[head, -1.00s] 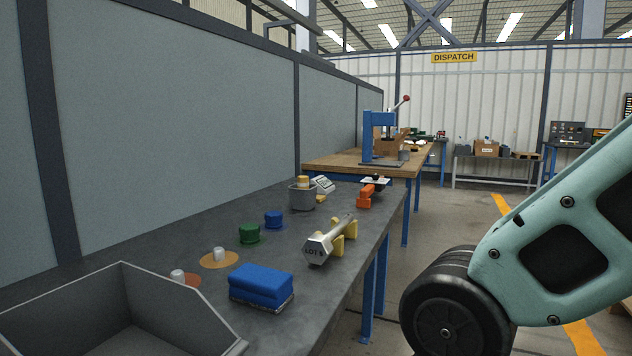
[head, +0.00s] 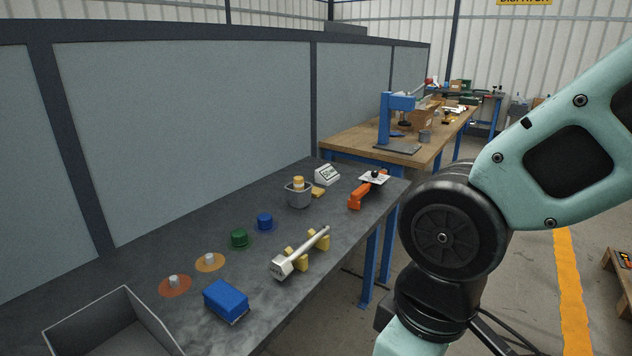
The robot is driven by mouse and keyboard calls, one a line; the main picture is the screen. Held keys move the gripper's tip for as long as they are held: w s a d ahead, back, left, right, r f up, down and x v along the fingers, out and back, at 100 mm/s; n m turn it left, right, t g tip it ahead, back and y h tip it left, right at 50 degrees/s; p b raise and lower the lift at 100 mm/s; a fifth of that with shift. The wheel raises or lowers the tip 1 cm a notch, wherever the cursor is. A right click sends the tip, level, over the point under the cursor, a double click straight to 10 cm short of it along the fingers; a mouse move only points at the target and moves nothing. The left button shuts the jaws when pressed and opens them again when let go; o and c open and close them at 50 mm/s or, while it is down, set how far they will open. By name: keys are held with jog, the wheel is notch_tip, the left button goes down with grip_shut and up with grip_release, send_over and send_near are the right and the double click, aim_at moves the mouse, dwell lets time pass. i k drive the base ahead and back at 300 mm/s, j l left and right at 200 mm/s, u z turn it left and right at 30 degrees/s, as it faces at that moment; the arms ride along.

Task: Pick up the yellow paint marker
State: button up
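No yellow paint marker can be made out for certain. In the head view, a short yellow-orange piece (head: 298,182) stands up out of a grey cup (head: 298,199) on the dark bench. A small flat yellow piece (head: 318,193) lies on the bench beside the cup, to its right. Both are too small to tell whether either is the marker. My gripper is outside the picture. Only links of my arm show, at the right, in front of the aisle and clear of the bench top.
The dark bench (head: 130,265) also bears a metal bar (head: 307,249) on yellow supports, an orange-handled tool (head: 360,195), a white display (head: 327,174), green (head: 240,238) and blue (head: 265,221) caps, a blue block (head: 226,299) and a grey bin (head: 100,318). A grey partition (head: 190,130) stands behind.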

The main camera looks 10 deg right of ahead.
aim_at(298, 180)
jog(key=u, duration=0.3)
jog(key=i+l+u, duration=0.2)
jog(key=u, duration=0.25)
jog(key=i+l+u, duration=0.15)
jog(key=u, duration=0.25)
jog(key=i+l+u, duration=0.1)
jog(key=l+u, duration=0.35)
jog(key=i+l+u, duration=0.1)
jog(key=l, duration=0.5)
jog(key=i+l+u, duration=0.1)
jog(key=l, duration=0.55)
jog(key=i+l+u, duration=0.1)
jog(key=l, duration=0.55)
jog(key=i+l+u, duration=0.1)
jog(key=l, duration=0.55)
